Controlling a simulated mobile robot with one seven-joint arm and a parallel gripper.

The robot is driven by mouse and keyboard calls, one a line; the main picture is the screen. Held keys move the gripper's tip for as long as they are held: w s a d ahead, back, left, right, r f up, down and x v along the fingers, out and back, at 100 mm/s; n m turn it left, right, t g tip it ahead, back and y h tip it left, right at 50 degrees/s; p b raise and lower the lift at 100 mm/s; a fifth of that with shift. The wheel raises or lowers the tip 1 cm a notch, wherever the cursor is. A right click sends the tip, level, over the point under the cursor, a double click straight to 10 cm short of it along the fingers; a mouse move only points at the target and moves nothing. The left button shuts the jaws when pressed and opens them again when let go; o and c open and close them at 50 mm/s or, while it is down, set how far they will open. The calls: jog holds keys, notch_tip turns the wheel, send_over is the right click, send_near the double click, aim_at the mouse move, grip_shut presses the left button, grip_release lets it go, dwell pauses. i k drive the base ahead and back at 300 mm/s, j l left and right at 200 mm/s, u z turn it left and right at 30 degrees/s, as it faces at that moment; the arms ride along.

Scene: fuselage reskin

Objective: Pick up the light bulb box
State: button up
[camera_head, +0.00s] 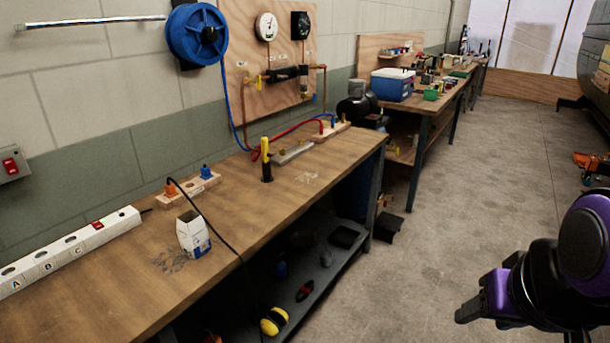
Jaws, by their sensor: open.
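A small white and blue box (193,236), which looks like the light bulb box, stands upright on the wooden workbench (120,290) near its front edge. Its print is too small to read. A dark cable runs right beside it. My gripper (470,314), purple and black, is at the lower right over the floor, well apart from the box and the bench. It is open, and nothing shows between its fingers.
A white power strip (70,250) lies left of the box. A wooden block with orange and blue plugs (190,187) is behind it. A black and yellow tool (266,160) stands farther right. A lower shelf (318,275) holds yellow earmuffs (273,321).

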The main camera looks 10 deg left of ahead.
aim_at(193, 235)
jog(key=u, duration=1.35)
